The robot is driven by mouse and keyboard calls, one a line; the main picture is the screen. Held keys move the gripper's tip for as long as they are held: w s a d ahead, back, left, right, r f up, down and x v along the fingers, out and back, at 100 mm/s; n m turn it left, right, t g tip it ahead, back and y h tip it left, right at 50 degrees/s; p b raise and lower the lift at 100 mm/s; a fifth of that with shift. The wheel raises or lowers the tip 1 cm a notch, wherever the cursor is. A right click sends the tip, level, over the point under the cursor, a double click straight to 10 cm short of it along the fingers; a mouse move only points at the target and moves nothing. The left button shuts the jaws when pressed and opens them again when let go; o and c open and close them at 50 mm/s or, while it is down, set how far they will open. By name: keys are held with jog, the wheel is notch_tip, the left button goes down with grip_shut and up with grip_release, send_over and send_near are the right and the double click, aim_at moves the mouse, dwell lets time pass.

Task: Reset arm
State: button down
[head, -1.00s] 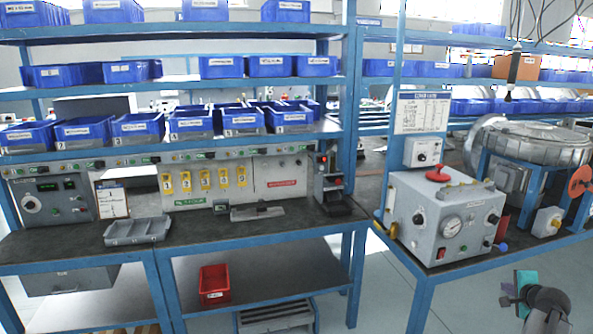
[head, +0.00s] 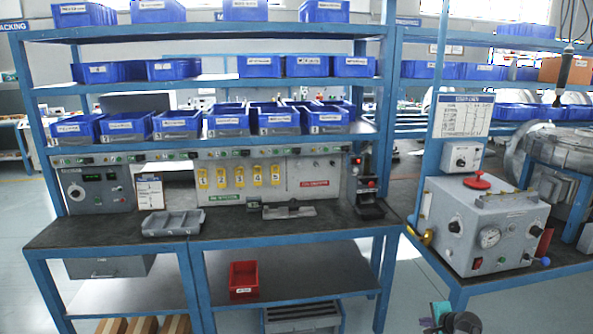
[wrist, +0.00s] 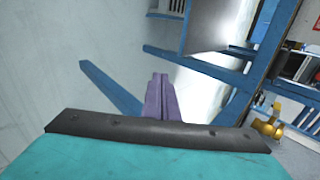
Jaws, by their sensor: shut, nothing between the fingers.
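My gripper (wrist: 160,98) shows in the wrist view as two purple fingers pressed together, with nothing between them. It points towards the pale floor and the blue legs of a bench. In the head view part of my arm shows at the bottom right, low in front of the benches, and the fingers cannot be made out there. The arm is apart from the workbench (head: 290,228) and from the grey test box (head: 480,225).
Blue bins (head: 180,122) fill the shelves above the workbench. A grey tray (head: 173,222) lies on its top and a red bin (head: 243,278) on its lower shelf. A brass fitting (wrist: 268,128) shows at right in the wrist view. Floor at far left is clear.

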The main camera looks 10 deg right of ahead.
jog(key=s+a+f+n+g+y, duration=0.1)
jog(key=s+a+f+n+g, duration=0.15)
jog(key=a+f, duration=0.65)
jog(key=s+a+f+n+g+y, duration=0.2)
jog(key=s+a+f, duration=0.2)
jog(key=a, duration=0.9)
jog(key=s+a+f+n+g+y, duration=0.1)
jog(key=s+a+f+n+g, duration=0.15)
jog(key=a+f, duration=0.65)
jog(key=s+a+f+n+g, duration=0.2)
jog(key=s+a+n, duration=0.1)
jog(key=s+a, duration=0.4)
jog(key=s+a+f+n+g, duration=0.1)
jog(key=s+a+f+n, duration=0.25)
jog(key=s, duration=0.45)
jog(key=s+d+n+g+h, duration=0.1)
jog(key=s+n+g, duration=0.1)
jog(key=s, duration=0.4)
jog(key=s+d+r+n+g+h, duration=0.1)
jog(key=s+n+g+h, duration=0.1)
jog(key=s, duration=0.5)
jog(key=shift+s+d+n, duration=0.15)
jog(key=shift+s+n, duration=0.05)
jog(key=shift+n, duration=0.45)
